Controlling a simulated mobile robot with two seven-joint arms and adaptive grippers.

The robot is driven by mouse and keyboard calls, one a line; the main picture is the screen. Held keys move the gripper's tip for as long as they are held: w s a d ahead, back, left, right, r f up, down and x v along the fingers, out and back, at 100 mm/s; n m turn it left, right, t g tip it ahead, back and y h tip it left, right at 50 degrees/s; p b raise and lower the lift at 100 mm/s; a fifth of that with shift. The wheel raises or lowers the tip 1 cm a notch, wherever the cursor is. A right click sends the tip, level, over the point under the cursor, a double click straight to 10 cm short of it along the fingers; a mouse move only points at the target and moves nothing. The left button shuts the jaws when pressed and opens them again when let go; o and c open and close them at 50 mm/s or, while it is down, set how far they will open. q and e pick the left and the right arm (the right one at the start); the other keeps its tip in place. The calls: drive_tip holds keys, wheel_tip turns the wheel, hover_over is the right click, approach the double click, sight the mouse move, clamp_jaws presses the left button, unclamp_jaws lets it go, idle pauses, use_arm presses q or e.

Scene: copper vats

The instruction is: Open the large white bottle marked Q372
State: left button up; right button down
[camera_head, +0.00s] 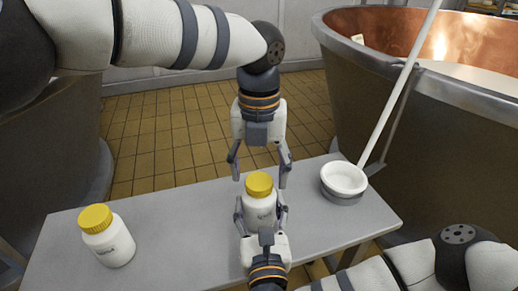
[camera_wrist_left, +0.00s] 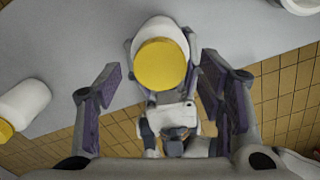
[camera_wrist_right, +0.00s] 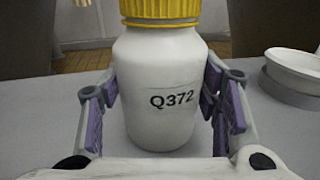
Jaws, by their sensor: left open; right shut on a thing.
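The large white bottle marked Q372 (camera_wrist_right: 160,95) stands upright on the grey table with its yellow cap (camera_head: 259,184) on. It also shows in the head view (camera_head: 260,209). My right gripper (camera_head: 262,214) is shut on the bottle's body from the near side, a finger on each side of it. My left gripper (camera_head: 260,172) points down from above, open and empty, its fingers spread to either side above the cap. In the left wrist view the yellow cap (camera_wrist_left: 160,64) lies between and beyond the open fingers, apart from them.
Another white bottle with a yellow cap (camera_head: 108,237) stands at the table's left. A white bowl (camera_head: 344,178) on a grey base stands at the right. Large copper-lined vats (camera_head: 440,110) flank the table (camera_head: 185,235). The table between the bottles is clear.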

use_arm(q)
drive_tip(key=shift+f, duration=0.7)
drive_tip(key=c, duration=1.2)
drive_tip(key=n, duration=0.8)
drive_tip(key=shift+n, duration=0.3)
drive_tip(key=n, duration=0.8)
drive_tip(key=shift+r, duration=0.1)
drive_tip(key=n, duration=0.4)
drive_tip(key=shift+n, duration=0.3)
drive_tip(key=n, duration=1.2)
drive_tip(key=shift+n, duration=0.4)
drive_tip(key=n, duration=0.3)
drive_tip(key=shift+n, duration=0.3)
drive_tip(key=n, duration=0.5)
drive_tip(key=shift+n, duration=0.4)
